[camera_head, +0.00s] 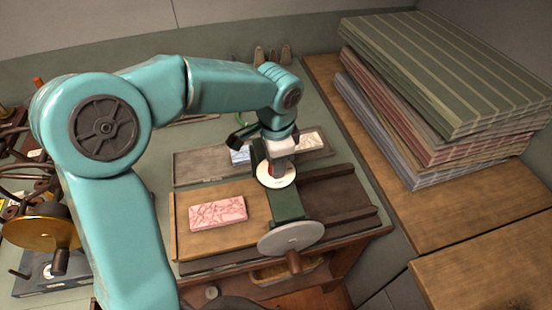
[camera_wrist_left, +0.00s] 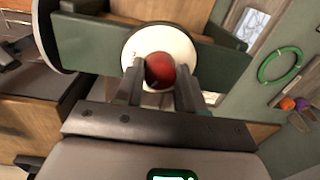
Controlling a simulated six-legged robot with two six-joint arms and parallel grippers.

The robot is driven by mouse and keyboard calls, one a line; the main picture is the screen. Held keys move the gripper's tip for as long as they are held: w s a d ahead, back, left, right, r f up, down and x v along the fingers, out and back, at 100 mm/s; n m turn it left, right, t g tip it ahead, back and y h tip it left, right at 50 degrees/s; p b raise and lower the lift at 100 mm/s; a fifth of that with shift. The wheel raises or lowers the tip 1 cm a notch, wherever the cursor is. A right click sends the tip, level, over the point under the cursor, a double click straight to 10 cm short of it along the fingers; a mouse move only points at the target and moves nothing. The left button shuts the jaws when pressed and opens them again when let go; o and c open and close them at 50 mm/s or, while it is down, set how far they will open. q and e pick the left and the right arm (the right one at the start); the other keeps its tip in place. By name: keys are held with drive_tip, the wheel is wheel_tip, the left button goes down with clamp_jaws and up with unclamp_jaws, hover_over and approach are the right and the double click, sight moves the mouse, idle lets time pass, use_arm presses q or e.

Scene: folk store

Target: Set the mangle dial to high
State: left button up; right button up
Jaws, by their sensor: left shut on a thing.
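The mangle (camera_head: 287,207) is a dark green frame across a wooden bed, with a pale round hand wheel at its front end. On its top sits the dial (camera_head: 264,181), a white disc with a red knob; the wrist view shows the disc (camera_wrist_left: 160,32) and the round red knob (camera_wrist_left: 160,70) clearly. My left gripper (camera_head: 277,168) points down over the dial. In the wrist view its two fingers (camera_wrist_left: 161,72) stand on either side of the red knob, shut on it. The dial's marks and setting cannot be read. My right gripper is not in view.
A pink patterned cloth (camera_head: 217,212) lies on the bed left of the mangle frame. Tall stacks of striped folded cloth (camera_head: 440,75) stand on the wooden counter at right. A brass disc (camera_head: 40,228) is at left. A green ring (camera_wrist_left: 280,66) lies behind.

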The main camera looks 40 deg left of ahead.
use_arm(q)
drive_tip(key=m+p, duration=0.1)
drive_tip(key=m, duration=0.4)
drive_tip(key=shift+a+r+m, duration=0.1)
drive_tip(key=shift+r+m, duration=0.05)
drive_tip(key=shift+m, duration=0.15)
drive_tip(key=m+p, duration=0.1)
drive_tip(key=m, duration=0.4)
drive_tip(key=shift+w+m, duration=0.1)
drive_tip(key=shift+m, duration=0.6)
drive_tip(key=o, duration=1)
drive_tip(key=shift+o, duration=0.2)
wheel_tip(320, 180, up, 16)
drive_tip(key=shift+s+r, duration=0.15)
drive_tip(key=shift+s, duration=0.3)
drive_tip(key=shift+a, duration=0.1)
drive_tip(key=shift+s, duration=0.1)
